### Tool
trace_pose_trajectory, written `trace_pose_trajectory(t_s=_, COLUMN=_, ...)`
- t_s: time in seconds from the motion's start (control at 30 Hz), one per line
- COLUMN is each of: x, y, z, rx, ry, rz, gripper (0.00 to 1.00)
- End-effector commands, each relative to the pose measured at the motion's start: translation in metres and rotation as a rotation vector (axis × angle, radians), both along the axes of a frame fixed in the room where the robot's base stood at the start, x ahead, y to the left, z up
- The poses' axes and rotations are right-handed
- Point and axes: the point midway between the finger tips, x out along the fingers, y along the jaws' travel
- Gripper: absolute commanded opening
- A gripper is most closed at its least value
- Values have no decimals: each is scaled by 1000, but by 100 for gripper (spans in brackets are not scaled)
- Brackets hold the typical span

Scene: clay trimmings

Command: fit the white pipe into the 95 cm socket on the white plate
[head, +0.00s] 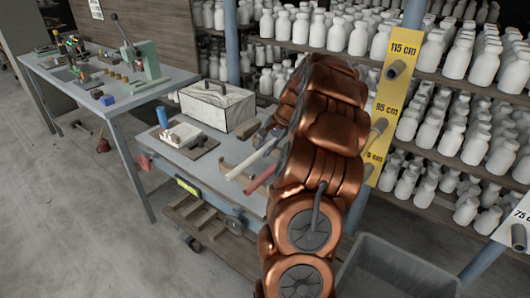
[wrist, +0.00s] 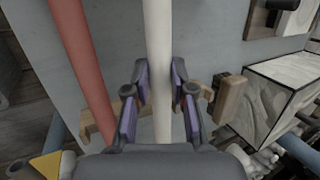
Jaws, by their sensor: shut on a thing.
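The white pipe (head: 252,158) slants above the bench beside a red pipe (head: 262,178). In the wrist view my gripper (wrist: 161,82) has its purple pads on either side of the white pipe (wrist: 158,30) and is shut on it. The red pipe (wrist: 82,60) runs to the left of the fingers, apart from them. I cannot tell whether the white pipe touches its wooden rest (wrist: 228,98). The white plate (head: 510,220) is cut off at the right edge of the head view, showing a "75 c" label and a dark socket (head: 518,237). Its 95 cm socket is out of view.
A yellow plate (head: 400,55) with similar sockets stands behind my arm. A grey bin (head: 395,268) sits below it. Shelves of white bottles (head: 345,35) fill the back. A marbled box (head: 218,105) stands on the bench. Open floor (head: 70,220) lies at left.

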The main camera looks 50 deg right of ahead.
Motion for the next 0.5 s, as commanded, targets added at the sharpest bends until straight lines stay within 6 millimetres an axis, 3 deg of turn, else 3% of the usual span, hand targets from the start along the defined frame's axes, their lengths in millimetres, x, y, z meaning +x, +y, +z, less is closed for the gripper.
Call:
trace_pose_trajectory(t_s=0.17, x=0, y=0, z=16, rx=-1, ry=-1, rz=-1, gripper=0)
trace_pose_trajectory(t_s=0.5, x=-20, y=11, z=20, rx=-2, ry=-3, rz=-3, gripper=0)
